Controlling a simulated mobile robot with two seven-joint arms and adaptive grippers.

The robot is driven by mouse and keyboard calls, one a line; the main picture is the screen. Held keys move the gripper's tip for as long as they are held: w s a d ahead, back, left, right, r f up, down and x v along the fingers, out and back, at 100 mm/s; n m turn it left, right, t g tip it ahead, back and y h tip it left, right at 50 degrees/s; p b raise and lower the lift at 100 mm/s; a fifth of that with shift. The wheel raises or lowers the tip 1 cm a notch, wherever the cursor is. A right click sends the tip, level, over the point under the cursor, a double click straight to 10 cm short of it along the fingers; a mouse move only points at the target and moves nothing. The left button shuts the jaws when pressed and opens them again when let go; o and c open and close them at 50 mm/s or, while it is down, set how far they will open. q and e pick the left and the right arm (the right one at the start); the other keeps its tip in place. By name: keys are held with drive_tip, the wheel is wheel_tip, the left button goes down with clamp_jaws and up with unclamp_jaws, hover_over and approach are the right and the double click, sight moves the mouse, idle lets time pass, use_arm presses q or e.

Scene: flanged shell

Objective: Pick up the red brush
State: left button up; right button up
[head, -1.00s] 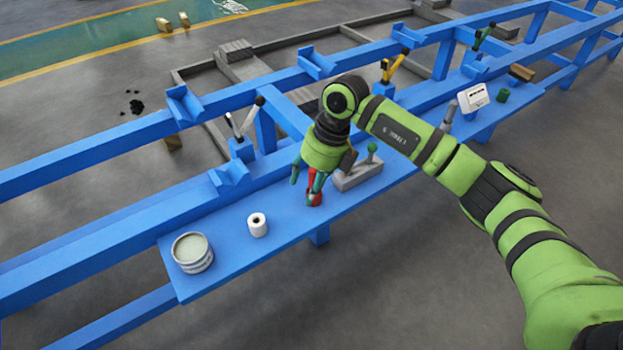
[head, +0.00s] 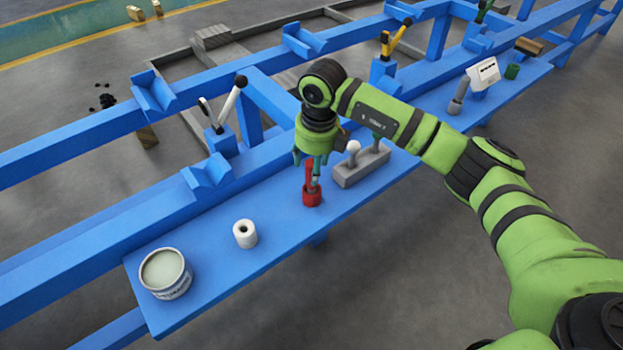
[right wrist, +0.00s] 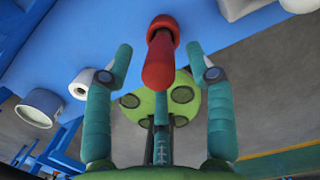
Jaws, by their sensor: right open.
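The red brush (head: 312,194) stands upright on the blue shelf (head: 215,278), with a wider round base and a narrower handle. My right gripper (head: 311,164) is open above it, its fingers near the handle's top, pointing down. In the right wrist view, the brush (right wrist: 157,64) shows in the gap between the two teal fingers of the gripper (right wrist: 160,66), with space visible on both sides. I cannot tell how deep the handle reaches between them. My left gripper is not in view.
A grey block with knobs (head: 362,166) stands close to the brush on the right. A white roll (head: 245,234) and an open tin (head: 166,273) stand to the left. Blue rails with brackets (head: 208,174) run behind. The shelf between roll and brush is clear.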

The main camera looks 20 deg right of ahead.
drive_tip(key=f, duration=0.3)
drive_tip(key=shift+w+a+f, duration=0.1)
drive_tip(key=shift+w+f, duration=0.25)
drive_tip(key=shift+f, duration=0.05)
clamp_jaws()
drive_tip(key=shift+r, duration=0.15)
wheel_tip(320, 180, up, 4)
drive_tip(key=shift+w+f, duration=0.1)
drive_tip(key=shift+f, duration=0.1)
drive_tip(key=s+d+r, duration=0.7)
drive_tip(key=s+d, duration=0.1)
drive_tip(key=shift+d+r, duration=0.15)
drive_tip(key=shift+d, duration=0.25)
